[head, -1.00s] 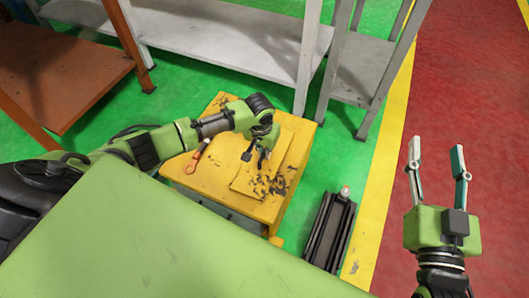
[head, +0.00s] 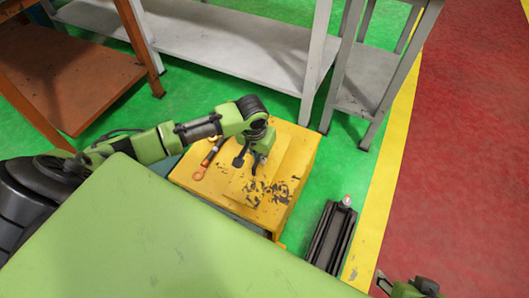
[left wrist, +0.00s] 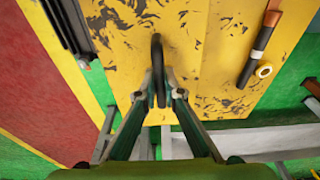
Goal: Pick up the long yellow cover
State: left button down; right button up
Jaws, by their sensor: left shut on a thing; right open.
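The long yellow cover (head: 250,195) is a flat, scuffed yellow plate over the yellow cabinet top; it also shows in the left wrist view (left wrist: 190,55). It has a dark upright handle (left wrist: 158,68) near its middle. My left gripper (head: 257,160) points down at the cover. In the left wrist view its fingers (left wrist: 160,88) are shut on the dark handle, one on each side. I cannot tell whether the cover is clear of the cabinet top. My right gripper (head: 402,287) is open at the bottom edge of the head view, mostly cut off.
The yellow cabinet (head: 300,160) carries a dark-handled tool with an orange end (head: 200,172), left of the cover. A black slotted part (head: 330,235) stands on the floor to the right. A grey shelf (head: 230,45) is behind, an orange table (head: 75,85) at far left.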

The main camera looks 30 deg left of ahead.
aim_at(251, 160)
pick_arm(q)
jog(key=s+r, duration=0.1)
jog(key=s+a+r+p, duration=0.1)
jog(key=s, duration=0.1)
jog(key=shift+s+p, duration=0.2)
jog(key=shift+p, duration=0.1)
jog(key=s, duration=0.1)
jog(key=s+r, duration=0.1)
jog(key=s+a+p, duration=0.1)
jog(key=shift+s+r, duration=0.25)
jog(key=shift+r, duration=0.1)
jog(key=shift+s+a+r, duration=0.1)
jog(key=shift+s+r, duration=0.1)
jog(key=shift+s, duration=0.4)
jog(key=shift+s+r+p, duration=0.1)
jog(key=shift+s+p, duration=0.2)
jog(key=shift+s, duration=0.05)
pick_arm(e)
jog(key=shift+s+d+f+g, duration=0.25)
jog(key=shift+s+f+g, duration=0.3)
jog(key=shift+s, duration=0.2)
jog(key=shift+s+d+f+g, duration=0.2)
jog(key=shift+s+f+g, duration=0.25)
jog(key=shift+s+f, duration=0.25)
